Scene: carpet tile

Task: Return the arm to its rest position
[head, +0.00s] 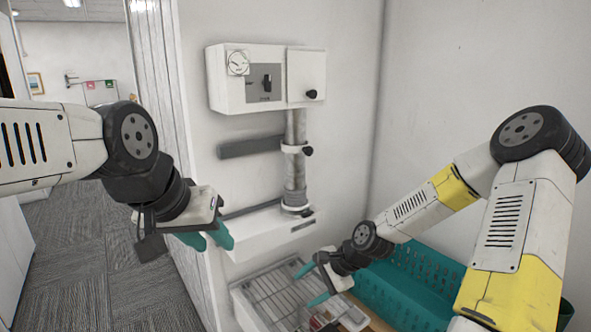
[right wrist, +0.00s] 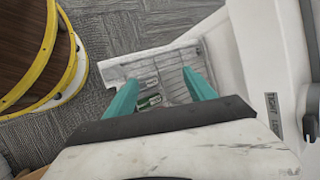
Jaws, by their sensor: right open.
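My right gripper (head: 311,284) is open, its two teal fingers spread apart above a wire-grid tray (head: 240,292). In the right wrist view the right gripper (right wrist: 160,92) is also open, with nothing held between its fingers. Small green-and-white items (right wrist: 148,100) lie on the tray beyond the fingertips. My left gripper (head: 207,238) hangs at the left, in front of the wall. Its teal fingers point down and to the right, and their spacing is unclear from this angle.
A white wall unit (head: 228,88) with a dial and a vertical pipe (head: 294,165) is mounted behind the grippers, above a white lower box (head: 262,238). A teal basket (head: 425,270) stands beside my right forearm. Carpeted floor (head: 75,250) lies open at the left.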

